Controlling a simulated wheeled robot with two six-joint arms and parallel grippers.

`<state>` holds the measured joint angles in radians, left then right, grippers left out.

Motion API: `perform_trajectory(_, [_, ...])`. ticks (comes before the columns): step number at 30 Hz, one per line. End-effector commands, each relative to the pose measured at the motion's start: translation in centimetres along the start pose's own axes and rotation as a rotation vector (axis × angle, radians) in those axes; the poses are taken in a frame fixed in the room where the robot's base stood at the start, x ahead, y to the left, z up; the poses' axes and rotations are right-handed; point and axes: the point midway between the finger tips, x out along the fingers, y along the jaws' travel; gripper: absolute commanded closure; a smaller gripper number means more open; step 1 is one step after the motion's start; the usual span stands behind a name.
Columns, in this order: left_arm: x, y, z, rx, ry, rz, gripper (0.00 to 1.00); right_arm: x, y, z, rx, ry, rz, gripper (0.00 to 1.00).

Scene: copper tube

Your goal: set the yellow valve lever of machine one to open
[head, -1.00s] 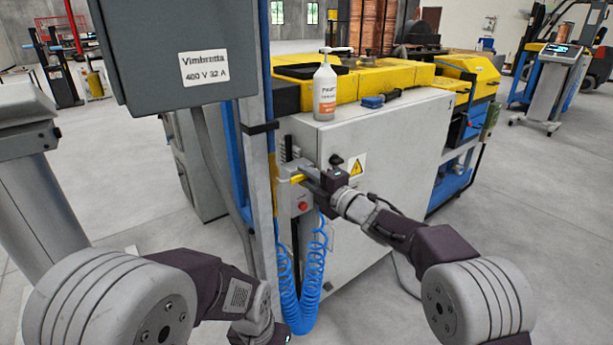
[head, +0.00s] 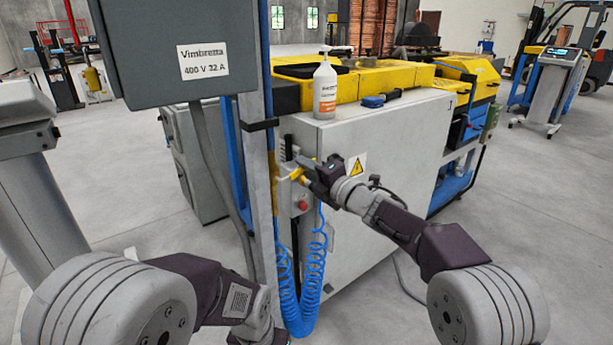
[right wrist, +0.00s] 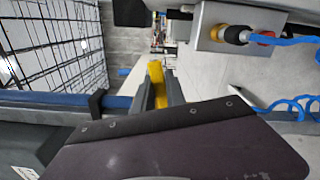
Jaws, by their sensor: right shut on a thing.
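The yellow valve lever (head: 297,179) is on the small grey valve box on the front left of the white machine cabinet. It is small and partly hidden by my gripper in the head view. In the right wrist view the yellow lever (right wrist: 156,80) stands between the two fingers. My right gripper (head: 300,168) is shut on it, its fingers slanting up to the left. It also shows in the right wrist view (right wrist: 160,92). My left arm is low at the front left, and its fingers are outside the picture.
A grey post with an electrical box (head: 180,50) stands just left of the lever. A coiled blue hose (head: 305,290) hangs below. A red button (head: 303,205) sits under the lever. A white pump bottle (head: 325,90) stands on the cabinet (head: 395,150).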

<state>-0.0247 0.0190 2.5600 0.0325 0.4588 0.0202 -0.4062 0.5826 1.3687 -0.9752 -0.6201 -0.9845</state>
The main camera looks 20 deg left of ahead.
Motion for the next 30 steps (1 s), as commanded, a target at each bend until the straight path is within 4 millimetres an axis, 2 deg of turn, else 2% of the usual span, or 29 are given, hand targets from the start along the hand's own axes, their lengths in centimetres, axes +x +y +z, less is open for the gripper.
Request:
perform_trajectory(14, [2.7,-0.1,0.3,0.0,0.0,0.0,1.0,0.0,2.8,-0.9,-0.454,0.001,0.0,1.0])
perform_trajectory(30, [5.1,-0.1,0.5,0.0,0.0,0.0,1.0,0.0,5.3,-3.0,-0.931,0.003,-0.001,1.0])
